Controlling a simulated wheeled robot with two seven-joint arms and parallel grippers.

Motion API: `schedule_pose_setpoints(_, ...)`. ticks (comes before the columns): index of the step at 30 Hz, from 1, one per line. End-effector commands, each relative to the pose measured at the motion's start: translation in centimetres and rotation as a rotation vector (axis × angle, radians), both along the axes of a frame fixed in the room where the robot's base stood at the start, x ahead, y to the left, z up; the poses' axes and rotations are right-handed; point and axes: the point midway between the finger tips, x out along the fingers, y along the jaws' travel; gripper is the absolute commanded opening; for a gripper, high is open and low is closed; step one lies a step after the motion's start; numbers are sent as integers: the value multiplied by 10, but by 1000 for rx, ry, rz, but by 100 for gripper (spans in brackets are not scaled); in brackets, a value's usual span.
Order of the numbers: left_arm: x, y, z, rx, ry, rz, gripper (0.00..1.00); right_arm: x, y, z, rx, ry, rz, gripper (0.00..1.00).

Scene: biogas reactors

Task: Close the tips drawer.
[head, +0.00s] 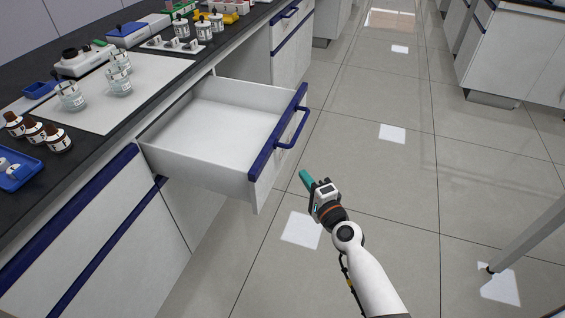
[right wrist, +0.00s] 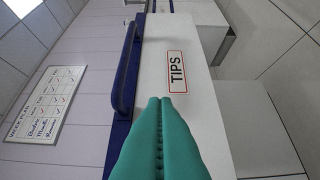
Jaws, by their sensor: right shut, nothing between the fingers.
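The tips drawer (head: 214,122) is pulled out from the lab bench in the head view, and its white inside looks empty. Its front carries a blue top edge and a blue handle (head: 293,128). In the right wrist view the drawer front (right wrist: 190,83) shows a red-framed TIPS label, with the blue handle (right wrist: 124,68) beside it. My right gripper (head: 305,176) has teal fingers, is shut and empty, and is in front of the drawer front, to its right in the head view. Its fingers (right wrist: 160,103) point at the drawer front; I cannot tell whether they touch it. My left gripper is not in view.
The dark bench top (head: 92,150) holds brown bottles (head: 57,138), glass beakers (head: 70,96) and a blue tray (head: 17,170). Tiled floor (head: 375,165) lies open to the right of the drawer. Another white cabinet (head: 512,62) stands at the far right.

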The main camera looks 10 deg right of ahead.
Motion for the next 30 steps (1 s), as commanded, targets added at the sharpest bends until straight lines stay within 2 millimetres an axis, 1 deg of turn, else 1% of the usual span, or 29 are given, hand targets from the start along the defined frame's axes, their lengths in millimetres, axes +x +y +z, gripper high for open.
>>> schedule_pose_setpoints(1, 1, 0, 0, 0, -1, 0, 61, 13, 2, 1, 2, -3, -1, 0)
schedule_pose_setpoints(7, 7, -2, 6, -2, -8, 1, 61, 53, 10, 0, 0, -2, 0, 0)
schedule_pose_setpoints(9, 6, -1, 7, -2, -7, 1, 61, 58, 23, 0, 3, 1, 1, 0)
schedule_pose_setpoints(12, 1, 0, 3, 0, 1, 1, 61, 64, 33, 0, 0, 1, 1, 0)
schedule_pose_setpoints(15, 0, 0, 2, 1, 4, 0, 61, 69, 39, -1, 0, 1, 0, 0)
schedule_pose_setpoints(20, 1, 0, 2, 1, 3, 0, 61, 71, 43, -1, -2, 2, 0, 0)
schedule_pose_setpoints(30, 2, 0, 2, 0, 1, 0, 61, 71, 42, -1, -2, 1, 0, 0)
